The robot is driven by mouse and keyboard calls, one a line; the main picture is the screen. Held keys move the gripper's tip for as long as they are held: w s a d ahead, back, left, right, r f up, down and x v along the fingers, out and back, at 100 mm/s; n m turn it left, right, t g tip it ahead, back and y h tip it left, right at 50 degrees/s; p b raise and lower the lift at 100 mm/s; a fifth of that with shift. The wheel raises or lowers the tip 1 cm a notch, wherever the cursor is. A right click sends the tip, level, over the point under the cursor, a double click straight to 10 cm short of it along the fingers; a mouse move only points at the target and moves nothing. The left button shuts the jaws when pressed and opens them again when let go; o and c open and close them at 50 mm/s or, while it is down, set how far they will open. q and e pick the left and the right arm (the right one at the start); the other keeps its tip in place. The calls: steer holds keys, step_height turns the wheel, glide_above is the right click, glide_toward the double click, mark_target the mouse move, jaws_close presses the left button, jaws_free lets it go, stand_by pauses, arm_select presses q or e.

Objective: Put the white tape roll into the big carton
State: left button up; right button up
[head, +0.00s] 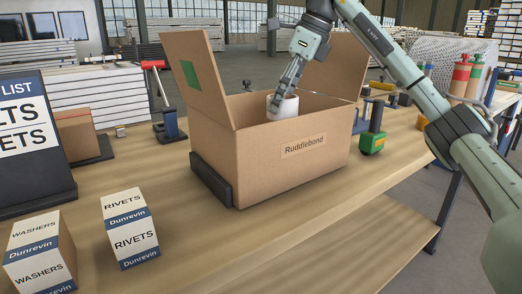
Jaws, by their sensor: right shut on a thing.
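The big carton (255,165) stands open on the wooden table, flaps up, with a "Ruddlebond" label on its front. The white tape roll (287,107) shows at the carton's opening, its lower part hidden behind the front wall. My right gripper (286,92) reaches down from above and is shut on the tape roll. From this view I cannot tell how deep the roll sits or whether it touches the carton floor. My left gripper is not in view.
Boxes of rivets (130,230) and washers (38,255) stand at the front left. A dark list board (33,140) stands at the left edge. A green tool (373,135) stands right of the carton.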

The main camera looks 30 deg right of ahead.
steer(key=f, duration=0.4)
steer(key=f+b, duration=0.1)
steer(key=shift+s+d+f, duration=0.2)
steer(key=shift+d+f, duration=0.15)
steer(key=shift+f, duration=0.05)
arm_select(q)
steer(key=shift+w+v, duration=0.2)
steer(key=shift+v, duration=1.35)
arm_select(e)
steer(key=shift+f, duration=2.2)
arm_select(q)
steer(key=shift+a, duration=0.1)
arm_select(e)
steer(key=shift+f, duration=0.1)
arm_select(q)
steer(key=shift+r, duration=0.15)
arm_select(e)
steer(key=o, duration=1.2)
steer(key=shift+c, duration=0.2)
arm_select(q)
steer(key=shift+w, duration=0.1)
arm_select(e)
steer(key=shift+w, duration=0.1)
